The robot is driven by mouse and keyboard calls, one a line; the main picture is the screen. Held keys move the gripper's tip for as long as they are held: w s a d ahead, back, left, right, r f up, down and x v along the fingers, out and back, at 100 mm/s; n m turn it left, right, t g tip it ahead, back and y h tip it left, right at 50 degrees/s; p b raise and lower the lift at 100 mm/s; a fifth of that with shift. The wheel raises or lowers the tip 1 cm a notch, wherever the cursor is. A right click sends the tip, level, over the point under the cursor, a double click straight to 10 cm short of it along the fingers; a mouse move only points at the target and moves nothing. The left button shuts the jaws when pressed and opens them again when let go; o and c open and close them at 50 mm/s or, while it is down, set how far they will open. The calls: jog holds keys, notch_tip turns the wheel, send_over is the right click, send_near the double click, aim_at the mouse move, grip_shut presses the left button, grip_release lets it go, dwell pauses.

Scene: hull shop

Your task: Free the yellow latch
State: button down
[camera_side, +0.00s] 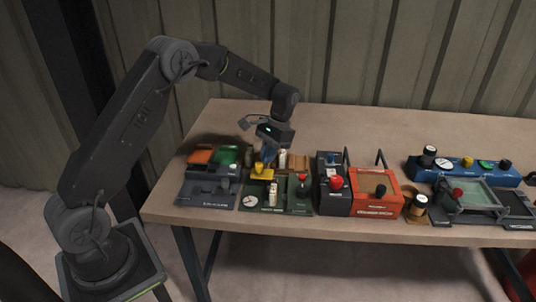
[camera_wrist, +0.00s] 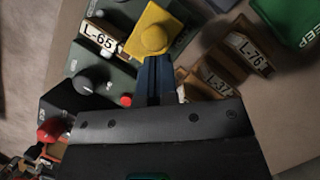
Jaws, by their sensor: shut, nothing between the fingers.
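The yellow latch (camera_side: 261,172) is a yellow plate with a round raised knob, set on a dark green panel (camera_side: 265,206). In the wrist view the latch (camera_wrist: 153,32) lies right at the tips of my fingers. My gripper (camera_side: 267,159) points down at the latch from above, its blue fingers pressed together and empty. In the wrist view the closed fingertips (camera_wrist: 154,60) overlap the latch's near edge. I cannot tell whether they touch it. A white tag marked L-65 (camera_wrist: 100,39) sits beside the latch.
Brown blocks with tags, one marked L-76 (camera_wrist: 250,51), stand close by. A dark box with a red knob (camera_side: 336,183), an orange box (camera_side: 375,207) and a blue box (camera_side: 465,176) stand to the right. The table's back strip is clear.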

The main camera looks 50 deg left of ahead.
jog(key=shift+s+a, duration=0.65)
jog(key=shift+s, duration=0.3)
jog(key=shift+s+f, duration=0.1)
jog(key=shift+s, duration=0.1)
